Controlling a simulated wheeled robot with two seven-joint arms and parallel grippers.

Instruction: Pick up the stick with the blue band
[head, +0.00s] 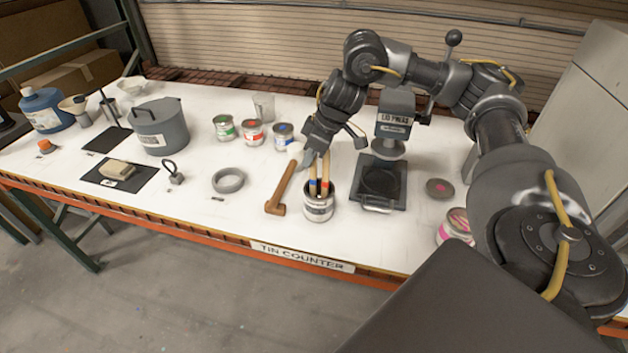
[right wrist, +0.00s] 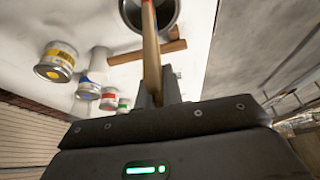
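A small tin (head: 318,209) stands near the front edge of the white counter with upright wooden sticks in it. My right gripper (head: 316,152) is at the upper ends of these sticks. In the right wrist view, my gripper fingers (right wrist: 157,92) sit close on both sides of a wooden stick (right wrist: 151,50), whose lower end is in the tin (right wrist: 166,12). My left gripper is out of view.
A brown wooden tool (head: 284,190) lies just left of the tin. A lid press (head: 383,180) stands to its right. A grey ring (head: 228,180) and several paint tins, one with a blue label (head: 283,137), are further left and back.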

